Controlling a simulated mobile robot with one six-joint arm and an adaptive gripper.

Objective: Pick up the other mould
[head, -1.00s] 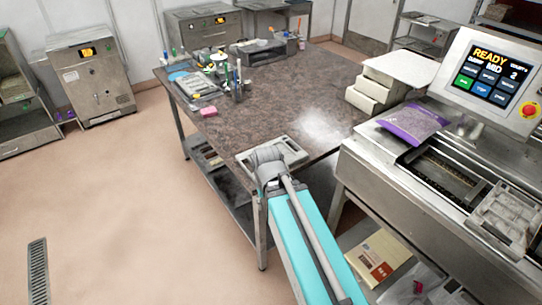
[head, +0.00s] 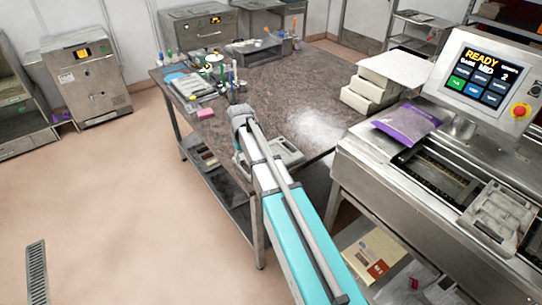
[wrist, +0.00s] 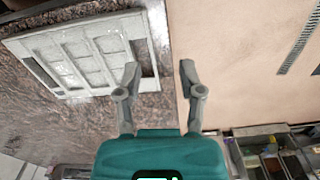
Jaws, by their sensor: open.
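A pale grey mould (head: 285,152) with several recessed cavities lies flat on the near corner of the brown table, partly hidden by my arm in the head view. It also shows in the wrist view (wrist: 80,56) at upper left. In the head view the fingers are hidden behind my arm. A second grey mould (head: 497,212) rests on the steel machine at right.
The brown table (head: 290,90) carries tools and bottles at its far left and stacked white boxes (head: 368,92) at right. A purple bag (head: 407,124) lies on the machine (head: 365,160). Bins (wrist: 268,155) show below the table edge. The table's middle is clear.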

